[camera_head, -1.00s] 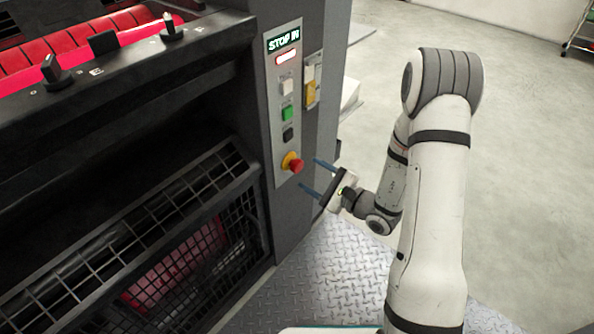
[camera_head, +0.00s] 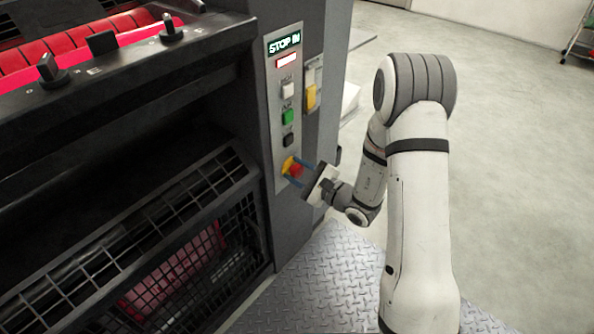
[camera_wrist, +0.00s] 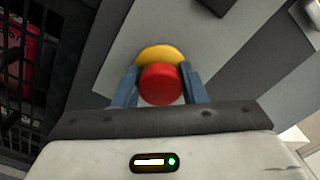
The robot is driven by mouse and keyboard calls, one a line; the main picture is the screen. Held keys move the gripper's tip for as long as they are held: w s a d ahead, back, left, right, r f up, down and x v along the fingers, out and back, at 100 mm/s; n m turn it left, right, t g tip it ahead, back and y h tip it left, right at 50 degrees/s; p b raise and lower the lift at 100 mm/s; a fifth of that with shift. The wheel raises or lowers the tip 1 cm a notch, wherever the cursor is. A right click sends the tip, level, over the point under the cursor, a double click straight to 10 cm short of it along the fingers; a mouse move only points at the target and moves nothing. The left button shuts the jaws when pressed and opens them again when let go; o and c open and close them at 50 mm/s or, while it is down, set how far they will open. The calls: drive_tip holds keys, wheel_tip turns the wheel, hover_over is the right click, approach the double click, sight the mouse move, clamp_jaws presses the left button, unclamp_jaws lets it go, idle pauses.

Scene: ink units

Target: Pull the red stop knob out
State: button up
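The red stop knob (camera_head: 296,171) sits on a yellow collar (camera_head: 287,165) low on the grey control panel (camera_head: 273,112). The display (camera_head: 284,43) at the panel's top reads "STOP IN". My gripper (camera_head: 300,170) is at the knob, with one blue finger on each side of it. In the wrist view the red knob (camera_wrist: 160,84) lies between the two fingers, with part of the yellow collar (camera_wrist: 160,54) behind it. The fingers are apart, and narrow gaps seem to show beside the knob. Contact is not clear.
Above the knob are a black button (camera_head: 288,140), a green button (camera_head: 287,116) and a white button (camera_head: 287,90). A yellow part (camera_head: 311,97) sits on the side right of the panel. A wire guard (camera_head: 180,240) is at the left. Open floor (camera_head: 510,170) lies to the right.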

clamp_jaws()
drive_tip(key=shift+b+v, duration=0.3)
drive_tip(key=shift+v, duration=0.6)
drive_tip(key=o, duration=0.5)
unclamp_jaws()
drive_tip(key=shift+s+d, duration=0.1)
drive_tip(key=shift+s+d, duration=0.15)
drive_tip(key=shift+d, duration=0.05)
drive_tip(key=p+v, duration=0.2)
drive_tip(key=v, duration=0.5)
